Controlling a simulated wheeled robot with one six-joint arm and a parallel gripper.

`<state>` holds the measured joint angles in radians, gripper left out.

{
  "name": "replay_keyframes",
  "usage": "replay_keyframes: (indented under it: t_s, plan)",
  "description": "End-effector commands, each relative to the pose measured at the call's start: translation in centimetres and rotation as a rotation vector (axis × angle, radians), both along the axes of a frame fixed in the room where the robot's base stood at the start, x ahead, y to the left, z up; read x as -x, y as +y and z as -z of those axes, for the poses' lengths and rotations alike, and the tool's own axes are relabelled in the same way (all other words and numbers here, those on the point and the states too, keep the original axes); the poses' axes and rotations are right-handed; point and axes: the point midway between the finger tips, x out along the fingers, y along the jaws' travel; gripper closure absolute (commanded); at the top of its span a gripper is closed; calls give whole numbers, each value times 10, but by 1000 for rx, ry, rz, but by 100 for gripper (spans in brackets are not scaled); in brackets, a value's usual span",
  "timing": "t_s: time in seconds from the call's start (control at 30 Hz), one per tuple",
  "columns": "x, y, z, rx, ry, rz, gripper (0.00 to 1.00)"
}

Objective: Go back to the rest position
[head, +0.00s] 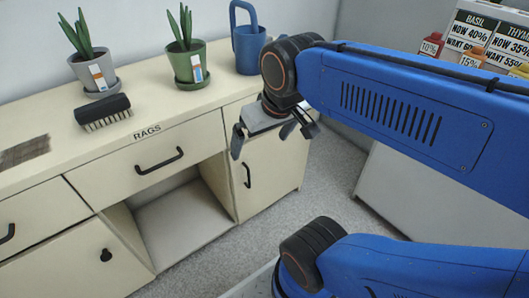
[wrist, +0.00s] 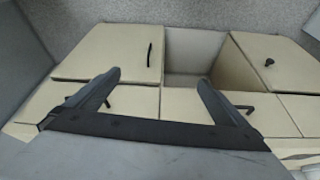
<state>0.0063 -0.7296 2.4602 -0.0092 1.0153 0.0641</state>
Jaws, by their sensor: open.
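My gripper (head: 272,139) hangs at the end of my blue arm, in front of the right end of the cream cabinet (head: 215,128). Its fingers are spread apart with nothing between them. In the wrist view my gripper (wrist: 158,85) shows two dark fingers, apart and empty, with the cabinet doors, drawers and open cubby beyond them. I cannot tell from these views whether the fingers touch the cabinet; they appear clear of it.
On the counter stand a grey potted plant (head: 95,72), a green potted plant (head: 188,62), a blue watering can (head: 249,50) and a black brush (head: 102,112). A drawer is labelled RAGS (head: 147,131). Bottles and price signs (head: 490,40) are at right. Grey floor (head: 325,170) is open.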

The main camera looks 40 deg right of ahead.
Motion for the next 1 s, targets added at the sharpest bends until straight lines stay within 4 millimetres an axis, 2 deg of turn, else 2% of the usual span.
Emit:
replay_keyframes:
  t_s: [0.03,0.1,0.2,1.0]
  plan:
    - [8,1,12,6,-7,-24,0]
    - [14,3,23,13,-13,-50,0]
    - [17,4,30,18,-19,-66,0]
    - [17,4,30,17,-18,-67,0]
